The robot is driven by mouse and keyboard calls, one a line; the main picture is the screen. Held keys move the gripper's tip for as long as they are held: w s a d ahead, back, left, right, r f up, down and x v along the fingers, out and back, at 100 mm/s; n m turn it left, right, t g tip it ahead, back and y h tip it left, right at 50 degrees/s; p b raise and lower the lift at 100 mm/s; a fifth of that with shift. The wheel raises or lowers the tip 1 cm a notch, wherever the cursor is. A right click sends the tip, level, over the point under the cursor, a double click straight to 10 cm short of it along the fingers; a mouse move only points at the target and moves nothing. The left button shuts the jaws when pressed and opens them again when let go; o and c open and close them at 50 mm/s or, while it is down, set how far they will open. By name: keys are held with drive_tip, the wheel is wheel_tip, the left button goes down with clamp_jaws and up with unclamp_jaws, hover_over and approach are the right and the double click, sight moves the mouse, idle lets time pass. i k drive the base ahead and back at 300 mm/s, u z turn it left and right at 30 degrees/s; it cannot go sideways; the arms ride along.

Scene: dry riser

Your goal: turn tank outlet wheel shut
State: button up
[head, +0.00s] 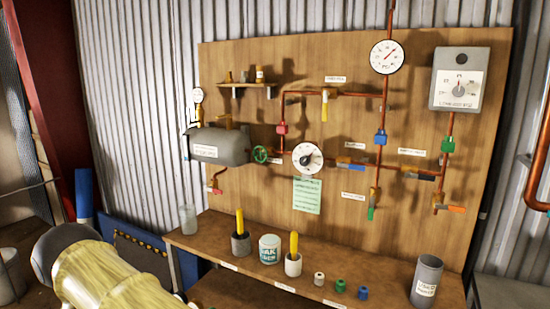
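The grey tank (225,148) is mounted at the left of the wooden board, with a white label on its front. A small green wheel (260,154) sits at the tank's right end, where the pipe leaves it. The wheel's turn position is too small to tell. A pale yellow link of my arm shows at the lower left, well apart from the tank and wheel. My gripper is not in view.
A white dial gauge (307,158) and green note (307,196) are right of the wheel. Copper pipes with coloured valves cover the board (240,210). The bench (213,246) below holds several pots, a tin (270,249) and a grey cup (426,278). Space before the wheel looks clear.

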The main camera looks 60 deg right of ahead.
sight(266, 151)
drive_tip(key=z, duration=0.6)
drive_tip(key=i, duration=0.3)
drive_tip(key=u, duration=0.45)
drive_tip(key=k, duration=0.65)
drive_tip(key=z, duration=0.25)
